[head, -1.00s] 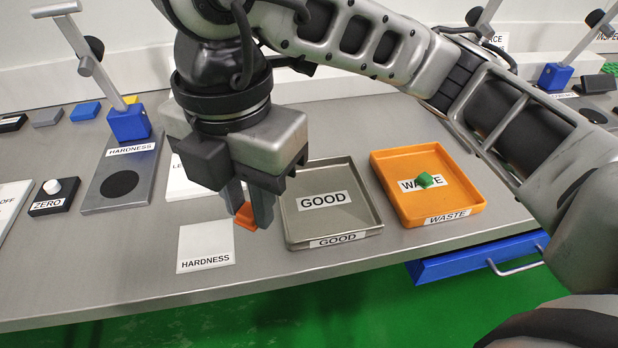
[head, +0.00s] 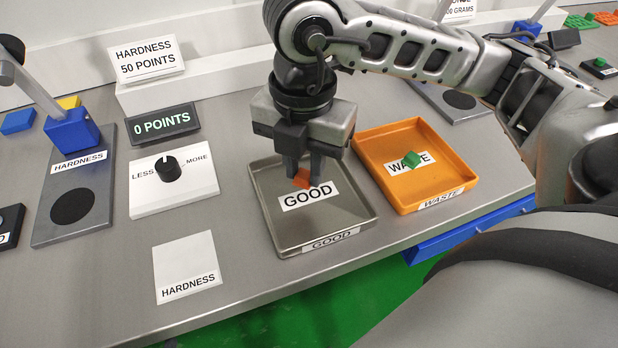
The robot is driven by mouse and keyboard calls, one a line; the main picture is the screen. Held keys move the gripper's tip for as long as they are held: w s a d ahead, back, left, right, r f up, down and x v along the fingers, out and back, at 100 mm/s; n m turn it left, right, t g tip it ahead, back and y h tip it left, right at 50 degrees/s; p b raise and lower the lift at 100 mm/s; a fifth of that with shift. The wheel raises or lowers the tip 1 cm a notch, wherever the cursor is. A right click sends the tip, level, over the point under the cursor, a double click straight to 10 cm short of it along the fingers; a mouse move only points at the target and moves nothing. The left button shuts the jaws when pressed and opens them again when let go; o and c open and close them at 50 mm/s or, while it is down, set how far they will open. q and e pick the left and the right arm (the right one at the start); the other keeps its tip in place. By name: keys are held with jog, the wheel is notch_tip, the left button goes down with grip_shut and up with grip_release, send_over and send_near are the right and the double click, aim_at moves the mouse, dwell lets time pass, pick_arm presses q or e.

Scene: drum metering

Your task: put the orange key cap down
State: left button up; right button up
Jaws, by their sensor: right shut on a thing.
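The orange key cap (head: 302,180) is between the fingers of my right gripper (head: 303,176), which is shut on it. The gripper points down over the grey tray marked GOOD (head: 352,222), near the tray's far part. The cap is low, just above or at the tray floor; I cannot tell whether it touches. The GOOD label lies in front of the cap. The fingers partly hide the cap. My left gripper is not in view.
The orange WASTE tray (head: 458,190), holding a green key cap (head: 412,159), stands right of the GOOD tray. Left are a white HARDNESS card (head: 185,262), a dial panel (head: 200,188), a 0 POINTS display (head: 162,124) and a hardness tester (head: 74,165).

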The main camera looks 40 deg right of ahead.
aim_at(309, 196)
jog(key=shift+d+f, duration=0.4)
jog(key=shift+f, duration=0.1)
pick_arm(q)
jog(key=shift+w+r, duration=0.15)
pick_arm(e)
jog(key=shift+w+d+f, duration=0.1)
jog(key=shift+f, duration=1.5)
jog(key=shift+f+b, duration=0.2)
jog(key=shift+b, duration=0.2)
jog(key=o, duration=0.9)
jog(key=shift+o, duration=0.2)
jog(key=shift+r, duration=0.1)
